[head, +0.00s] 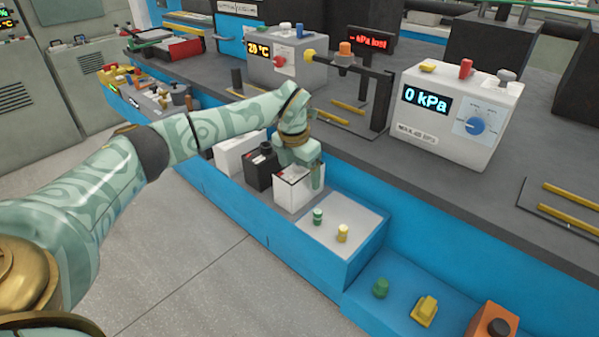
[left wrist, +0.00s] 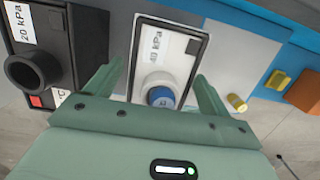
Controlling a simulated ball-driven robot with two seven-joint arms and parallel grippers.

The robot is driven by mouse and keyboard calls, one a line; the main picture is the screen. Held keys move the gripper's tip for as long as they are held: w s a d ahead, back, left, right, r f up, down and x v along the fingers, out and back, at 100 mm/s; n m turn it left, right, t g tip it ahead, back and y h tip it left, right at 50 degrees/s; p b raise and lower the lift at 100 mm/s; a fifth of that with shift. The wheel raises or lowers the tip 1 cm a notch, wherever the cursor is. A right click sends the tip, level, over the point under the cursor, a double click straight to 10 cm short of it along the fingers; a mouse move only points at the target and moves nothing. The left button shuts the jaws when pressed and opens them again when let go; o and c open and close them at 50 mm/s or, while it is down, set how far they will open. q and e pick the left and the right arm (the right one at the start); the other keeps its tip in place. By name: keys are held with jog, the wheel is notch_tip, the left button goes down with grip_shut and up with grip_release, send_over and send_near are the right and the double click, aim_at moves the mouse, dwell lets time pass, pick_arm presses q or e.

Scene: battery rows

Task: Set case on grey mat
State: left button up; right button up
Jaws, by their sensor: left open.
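A white case (head: 292,196) with a dark rim stands on the blue ledge, left of the grey mat (head: 318,235). In the left wrist view, the white case (left wrist: 166,55) shows a "40 kPa" label and a blue knob. My left gripper (head: 303,178) is open above it in the head view. In the left wrist view the fingers of my left gripper (left wrist: 160,85) lie on either side of the case; I cannot tell whether they touch it. The grey mat (left wrist: 232,55) is to the right there. My right gripper is not in view.
A black case (head: 260,172) labelled "20 kPa" stands close to the left of the white one. A green peg (head: 318,216) and a yellow peg (head: 342,233) stand at the mat. A grey box (head: 455,115) reading "0 kPa" stands on the counter behind.

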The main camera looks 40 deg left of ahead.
pick_arm(q)
jog(key=r, duration=0.1)
jog(key=r+p, duration=0.1)
jog(key=r, duration=0.1)
jog(key=r+p, duration=0.1)
jog(key=shift+s+r, duration=0.2)
jog(key=shift+s, duration=0.05)
notch_tip(320, 180, up, 7)
jog(key=s+p, duration=0.1)
jog(key=p, duration=0.2)
jog(key=shift+s+r, duration=0.15)
jog(key=shift+r, duration=0.05)
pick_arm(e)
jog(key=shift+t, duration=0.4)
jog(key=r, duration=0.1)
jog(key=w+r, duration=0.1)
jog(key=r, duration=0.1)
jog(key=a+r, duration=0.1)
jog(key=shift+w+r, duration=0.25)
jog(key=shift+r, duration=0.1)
pick_arm(q)
jog(key=shift+a+f, duration=0.1)
